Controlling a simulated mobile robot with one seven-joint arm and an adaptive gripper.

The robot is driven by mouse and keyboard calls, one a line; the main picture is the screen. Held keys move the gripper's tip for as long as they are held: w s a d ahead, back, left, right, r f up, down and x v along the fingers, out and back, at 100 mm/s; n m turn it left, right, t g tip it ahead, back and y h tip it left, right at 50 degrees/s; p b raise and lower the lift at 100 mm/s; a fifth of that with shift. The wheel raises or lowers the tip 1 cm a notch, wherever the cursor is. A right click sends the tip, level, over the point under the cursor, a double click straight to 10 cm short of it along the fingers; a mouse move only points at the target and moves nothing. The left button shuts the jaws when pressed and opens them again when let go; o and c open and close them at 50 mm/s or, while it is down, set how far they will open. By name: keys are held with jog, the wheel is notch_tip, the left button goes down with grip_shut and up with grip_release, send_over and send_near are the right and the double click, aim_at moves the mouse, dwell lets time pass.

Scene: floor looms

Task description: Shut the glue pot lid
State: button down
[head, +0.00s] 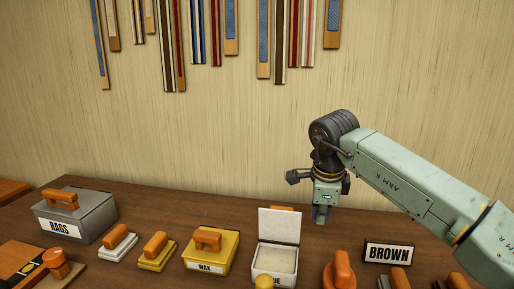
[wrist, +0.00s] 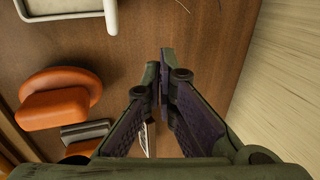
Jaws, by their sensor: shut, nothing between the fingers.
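The glue pot (head: 274,262) is a white box on the bench; its front label is mostly hidden by a yellow knob. Its white lid (head: 279,225) stands open, upright at the back edge, with a bit of orange handle showing behind it. My gripper (head: 321,217) points down just right of the raised lid, apart from it. In the wrist view its fingers (wrist: 166,58) are shut and empty. The pot's pale rim (wrist: 111,15) shows at the upper left there; the lid cannot be made out in that view.
A yellow WAX box (head: 210,253) stands left of the pot, then orange-handled brushes (head: 155,250) and a grey RAGS box (head: 76,218). Right are an orange-handled tool (head: 340,272) and a BROWN sign (head: 390,252).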

jog(key=shift+s, duration=0.15)
jog(key=shift+s+a+b, duration=0.15)
jog(key=shift+s+b, duration=0.2)
jog(key=shift+s, duration=0.25)
jog(key=shift+s+a+f+b, duration=0.2)
jog(key=shift+s+b, duration=0.25)
jog(key=shift+s, duration=0.2)
jog(key=shift+s+f+b, duration=0.3)
jog(key=shift+s+b, duration=0.15)
jog(key=shift+s, duration=0.25)
jog(key=shift+s+a+f+b, duration=0.15)
jog(key=shift+s+f+b, duration=0.25)
jog(key=shift+s+b, duration=0.2)
